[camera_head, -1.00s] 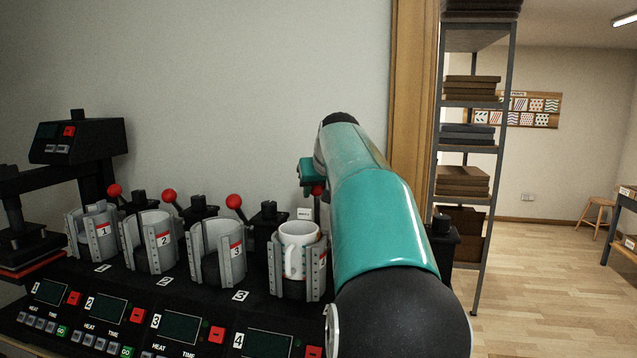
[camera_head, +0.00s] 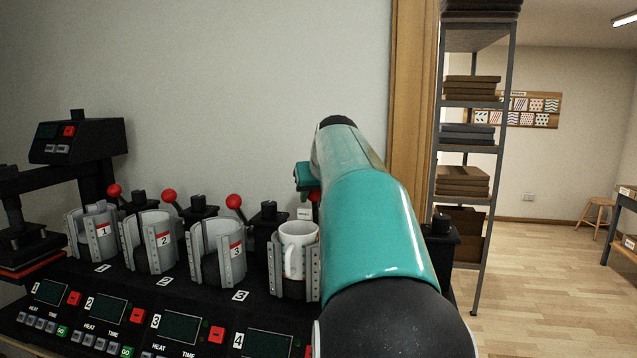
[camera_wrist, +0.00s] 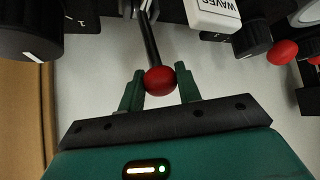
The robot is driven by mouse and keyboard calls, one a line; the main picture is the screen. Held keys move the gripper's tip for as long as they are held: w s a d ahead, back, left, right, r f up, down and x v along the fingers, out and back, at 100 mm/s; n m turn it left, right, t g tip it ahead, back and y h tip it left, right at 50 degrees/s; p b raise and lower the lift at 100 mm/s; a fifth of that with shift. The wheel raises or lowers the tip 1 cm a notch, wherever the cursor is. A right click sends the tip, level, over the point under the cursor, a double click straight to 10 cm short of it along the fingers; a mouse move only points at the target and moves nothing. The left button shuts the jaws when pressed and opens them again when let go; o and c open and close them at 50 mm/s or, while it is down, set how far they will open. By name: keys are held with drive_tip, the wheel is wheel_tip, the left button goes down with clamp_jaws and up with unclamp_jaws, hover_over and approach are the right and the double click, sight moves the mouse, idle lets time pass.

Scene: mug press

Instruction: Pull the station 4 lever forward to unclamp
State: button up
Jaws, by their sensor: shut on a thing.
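The station 4 lever is a dark rod with a red ball knob (camera_wrist: 160,80), seen between the fingers in the wrist view. My gripper (camera_wrist: 161,88) has its two green fingers on either side of that knob and is shut on it. In the head view a bit of the red knob (camera_head: 316,196) shows beside my green gripper (camera_head: 306,177), and my arm hides most of the lever. A white mug (camera_head: 298,250) stands upright in the station 4 clamp (camera_head: 276,262), whose right side is partly behind my arm.
Stations 1, 2 and 3 hold empty grey clamps (camera_head: 203,255), each with a red-knobbed lever (camera_head: 234,201) to the left of my arm. A black heat press (camera_head: 78,140) stands at the far left. A wall is behind. A shelf (camera_head: 468,150) and open floor lie to the right.

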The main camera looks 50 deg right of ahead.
drive_tip(key=shift+w+a, duration=0.1)
drive_tip(key=shift+s+a+f, duration=0.2)
drive_tip(key=shift+a, duration=0.3)
drive_tip(key=shift+s+a+f, duration=0.15)
drive_tip(key=shift+s+a, duration=0.05)
drive_tip(key=shift+a, duration=0.3)
drive_tip(key=o, duration=0.7)
drive_tip(key=shift+d, duration=0.1)
wheel_tip(320, 180, up, 6)
drive_tip(key=s, duration=0.1)
drive_tip(key=shift+a+r, duration=0.2)
drive_tip(key=shift+a, duration=0.2)
drive_tip(key=shift+s+r, duration=0.1)
drive_tip(key=shift+s, duration=0.1)
